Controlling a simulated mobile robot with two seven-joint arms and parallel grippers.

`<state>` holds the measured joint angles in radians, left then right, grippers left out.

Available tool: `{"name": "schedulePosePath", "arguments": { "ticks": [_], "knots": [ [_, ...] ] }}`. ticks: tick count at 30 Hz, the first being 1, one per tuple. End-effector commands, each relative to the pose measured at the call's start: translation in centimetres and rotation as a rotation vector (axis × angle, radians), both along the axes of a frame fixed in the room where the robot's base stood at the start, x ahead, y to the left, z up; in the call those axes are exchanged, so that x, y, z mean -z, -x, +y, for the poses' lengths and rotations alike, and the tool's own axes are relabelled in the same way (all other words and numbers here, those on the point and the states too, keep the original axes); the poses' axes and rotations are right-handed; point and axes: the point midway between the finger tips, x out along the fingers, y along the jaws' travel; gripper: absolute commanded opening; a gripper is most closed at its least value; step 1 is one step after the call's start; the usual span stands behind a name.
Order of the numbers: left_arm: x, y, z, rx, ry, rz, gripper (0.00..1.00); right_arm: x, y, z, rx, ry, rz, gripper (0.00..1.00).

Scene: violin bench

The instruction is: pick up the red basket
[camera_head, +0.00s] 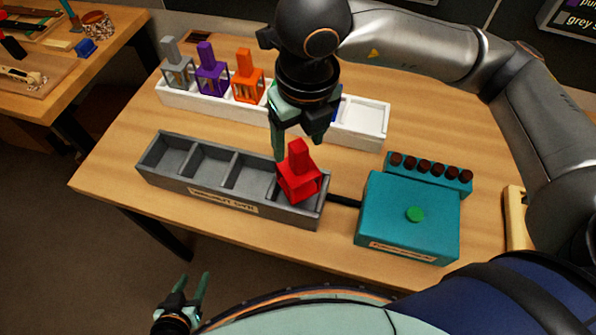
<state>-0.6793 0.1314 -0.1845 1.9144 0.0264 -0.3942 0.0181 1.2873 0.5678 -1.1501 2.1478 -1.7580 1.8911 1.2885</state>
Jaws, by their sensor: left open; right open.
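The red basket (299,181), with a narrow handle on top, sits tilted in the rightmost compartment of the grey divided tray (180,184). My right gripper (299,146) is open and points down just above the basket, with its fingers near the handle. I cannot tell whether a finger touches the handle. My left gripper (193,292) is open and empty, low at the bottom left, off the front of the table and far from the basket.
A white divided tray (361,137) behind holds grey (178,72), purple (211,75) and orange (247,83) baskets; my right gripper hides part of it. A teal box (387,222) with a green button stands to the right, joined to the grey tray by a dark bar (344,201).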

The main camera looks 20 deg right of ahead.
Motion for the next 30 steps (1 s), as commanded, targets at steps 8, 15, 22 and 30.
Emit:
{"name": "schedulePosePath", "arguments": {
  "ticks": [8,15,22,30],
  "knots": [
    [-0.5,0.0,0.0,0.0,0.0,0.001,0.5,2.4,-0.5,-0.1,0.001,0.0,0.005,0.7],
    [-1.1,0.0,0.0,0.0,0.0,0.001,0.5,5.6,-1.3,-0.2,-0.001,-0.002,0.003,0.7],
    [-1.1,0.0,0.0,0.0,0.0,0.001,0.5,6.2,-1.4,-0.2,-0.002,-0.002,0.0,0.7],
    [-1.1,0.0,0.0,0.0,0.0,0.001,0.5,6.1,-1.4,-0.2,-0.002,-0.003,0.001,0.48]
  ]
}}
